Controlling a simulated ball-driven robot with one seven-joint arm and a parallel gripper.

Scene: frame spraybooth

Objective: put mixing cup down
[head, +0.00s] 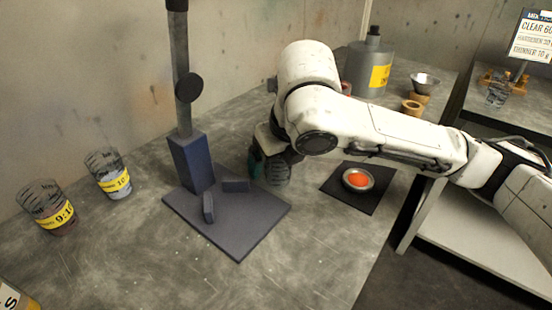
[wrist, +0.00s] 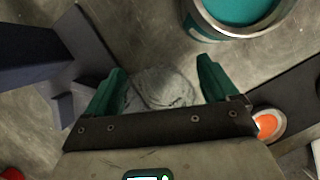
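The mixing cup (head: 278,173) is clear, with dark markings. In the head view it shows under my wrist, partly covered by the arm. My gripper (head: 262,166) is shut on the cup from both sides. The cup looks upright. I cannot tell whether its base touches the bench (head: 310,245). Its contents are hard to make out.
A blue stand (head: 238,232) with grey blocks is left of the gripper. A dish of orange paint (head: 358,179) sits on a dark mat at right. A teal paint can (wrist: 238,15) is close by. Two marked cups (head: 112,180) (head: 55,214) stand at left. The front bench is clear.

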